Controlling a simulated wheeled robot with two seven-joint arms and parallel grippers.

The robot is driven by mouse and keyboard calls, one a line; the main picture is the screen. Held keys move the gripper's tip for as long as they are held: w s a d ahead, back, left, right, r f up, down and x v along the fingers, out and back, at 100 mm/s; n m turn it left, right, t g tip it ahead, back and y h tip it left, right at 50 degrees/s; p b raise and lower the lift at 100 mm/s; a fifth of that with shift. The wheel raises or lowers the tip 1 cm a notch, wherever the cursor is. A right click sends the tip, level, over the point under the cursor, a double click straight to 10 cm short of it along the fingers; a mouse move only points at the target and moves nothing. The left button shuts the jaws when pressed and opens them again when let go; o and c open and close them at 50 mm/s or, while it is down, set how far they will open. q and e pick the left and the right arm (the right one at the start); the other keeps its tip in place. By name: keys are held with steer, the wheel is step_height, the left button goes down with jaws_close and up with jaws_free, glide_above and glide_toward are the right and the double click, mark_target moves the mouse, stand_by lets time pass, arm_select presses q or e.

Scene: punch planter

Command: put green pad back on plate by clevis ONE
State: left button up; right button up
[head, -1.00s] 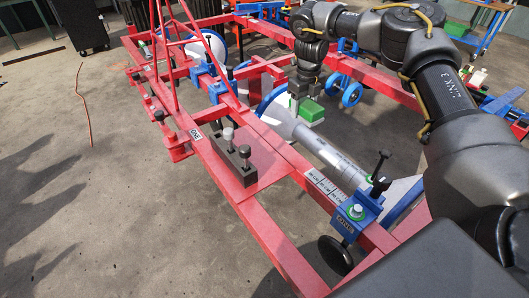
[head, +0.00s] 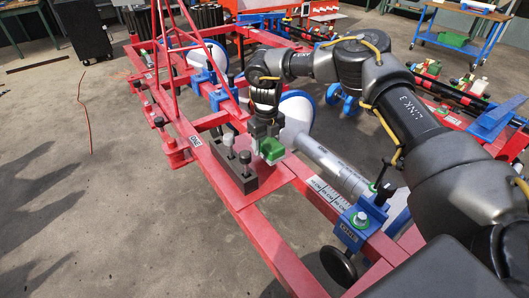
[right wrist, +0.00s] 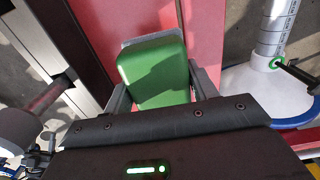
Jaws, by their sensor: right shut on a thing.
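The green pad (head: 271,149) is held in my right gripper (head: 267,143), above the far part of the red plate (head: 268,179) on the frame. In the right wrist view the pad (right wrist: 154,72) sits between both fingers (right wrist: 160,88), with red surface behind it. I cannot tell whether the pad touches the plate. My left gripper is out of view.
A dark block with upright pins (head: 234,168) stands on the plate's left side, close to the pad. A grey cylinder (head: 325,162) lies to the right, near a blue clamp (head: 362,222). Thin red posts (head: 168,50) rise at the back left.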

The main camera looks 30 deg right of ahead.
steer(key=f, duration=0.2)
steer(key=shift+a+f+b, duration=0.3)
steer(key=shift+f, duration=0.05)
steer(key=shift+f+p, duration=0.2)
steer(key=shift+p, duration=0.4)
steer(key=shift+f, duration=0.1)
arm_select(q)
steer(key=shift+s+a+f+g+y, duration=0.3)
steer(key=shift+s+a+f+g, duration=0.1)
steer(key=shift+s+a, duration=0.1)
arm_select(e)
steer(key=shift+f, duration=0.2)
steer(key=o, duration=0.9)
steer(key=shift+o, duration=0.2)
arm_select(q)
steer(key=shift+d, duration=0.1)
